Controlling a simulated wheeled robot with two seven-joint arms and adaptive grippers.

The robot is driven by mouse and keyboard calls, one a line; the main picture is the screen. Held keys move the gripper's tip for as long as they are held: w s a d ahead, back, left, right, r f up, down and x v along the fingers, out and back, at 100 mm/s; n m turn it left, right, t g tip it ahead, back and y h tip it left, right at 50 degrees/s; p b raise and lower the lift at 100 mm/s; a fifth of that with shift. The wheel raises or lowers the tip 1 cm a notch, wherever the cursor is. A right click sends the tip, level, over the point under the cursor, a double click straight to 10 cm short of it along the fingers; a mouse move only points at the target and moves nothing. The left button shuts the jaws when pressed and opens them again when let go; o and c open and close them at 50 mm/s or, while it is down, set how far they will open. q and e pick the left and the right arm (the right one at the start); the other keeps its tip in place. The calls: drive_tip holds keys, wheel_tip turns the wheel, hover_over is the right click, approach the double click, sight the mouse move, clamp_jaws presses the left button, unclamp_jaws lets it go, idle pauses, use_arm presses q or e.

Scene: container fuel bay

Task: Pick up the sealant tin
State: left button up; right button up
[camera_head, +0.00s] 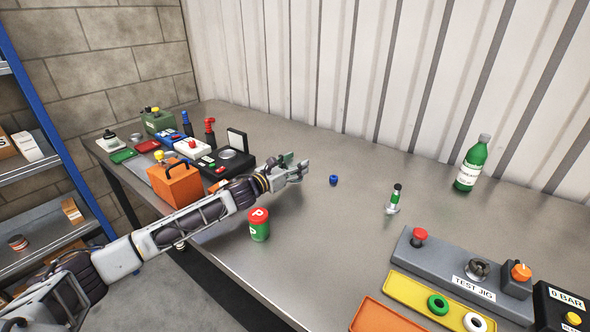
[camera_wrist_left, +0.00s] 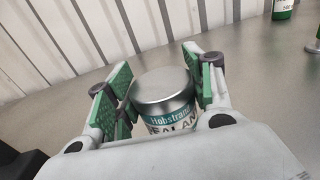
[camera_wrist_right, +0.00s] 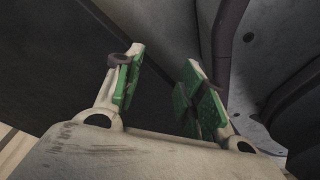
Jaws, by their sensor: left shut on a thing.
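The sealant tin (camera_wrist_left: 164,100) has a bare metal lid and a label with green and white bands reading partly "SEALAN". In the left wrist view it sits between the green-padded fingers of my left gripper (camera_wrist_left: 164,90), which is shut on it. In the head view my left gripper (camera_head: 292,172) is over the metal bench, and I cannot make out the tin there. The tin's lower part is hidden by the gripper. My right gripper (camera_wrist_right: 168,88) is open and empty in the right wrist view; it is not seen in the head view.
A red-lidded green tub (camera_head: 259,224) stands just below my left forearm. An orange box (camera_head: 175,185) and several devices crowd the bench's left end. A blue cap (camera_head: 334,180), green bottle (camera_head: 473,163) and grey test jig (camera_head: 455,265) are to the right. The bench middle is mostly clear.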

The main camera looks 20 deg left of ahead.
sight(295, 163)
use_arm(q)
wheel_tip(295, 163, up, 6)
drive_tip(key=shift+f+p, duration=0.25)
drive_tip(key=shift+p, duration=0.35)
drive_tip(key=shift+r, duration=1.05)
use_arm(e)
drive_tip(key=s, duration=0.1)
drive_tip(key=s+d, duration=0.2)
drive_tip(key=shift+s+d+f, duration=0.1)
drive_tip(key=shift+s+f, duration=0.2)
drive_tip(key=shift+f, duration=0.05)
drive_tip(key=shift+w, duration=0.15)
